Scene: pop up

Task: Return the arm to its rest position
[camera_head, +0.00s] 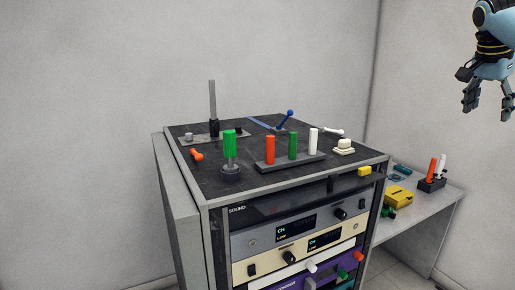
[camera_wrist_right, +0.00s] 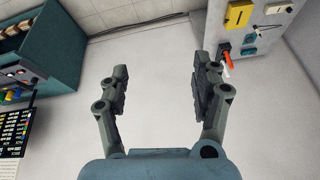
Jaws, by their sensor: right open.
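My right gripper (camera_head: 489,97) hangs at the upper right of the head view, fingers pointing down, in the air beside the wall and clear of the rack. In the right wrist view its two fingers (camera_wrist_right: 161,88) are spread apart with only pale floor between them, so it is open and empty. My left gripper is in neither view.
A black-topped rack (camera_head: 205,175) stands mid-view. On it are a green cylinder on a round base (camera_head: 229,143), a bar with orange, green and white pegs (camera_head: 290,161), and a blue-knobbed lever (camera_head: 285,119). A grey side table (camera_head: 425,212) holds a yellow box (camera_head: 398,196).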

